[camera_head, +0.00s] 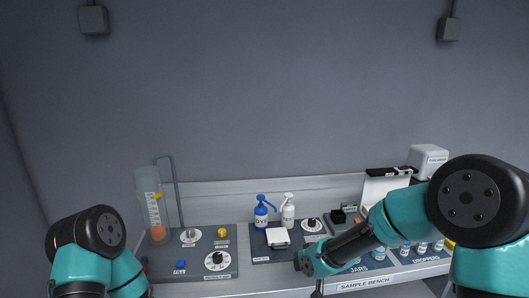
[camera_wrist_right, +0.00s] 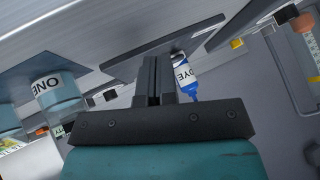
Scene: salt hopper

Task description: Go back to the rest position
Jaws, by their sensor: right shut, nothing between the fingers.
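My right arm reaches in from the right in the head view. Its gripper (camera_head: 317,290) hangs at the bottom edge, in front of the bench, and is mostly cut off. In the right wrist view the two dark fingers (camera_wrist_right: 153,82) are closed together with nothing between them. The blue DYE bottle (camera_wrist_right: 186,72) shows beside them in that view, and it cannot be told whether they touch it. My left arm shows at the lower left of the head view, but its gripper is out of frame.
The blue bottle (camera_head: 261,212) and white bottle (camera_head: 288,212) stand on a dark panel behind a small white tray (camera_head: 278,239). A clear cylinder (camera_head: 150,200) stands on the left panel (camera_head: 195,273). Jars (camera_head: 378,252) stand at right, near my right arm.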

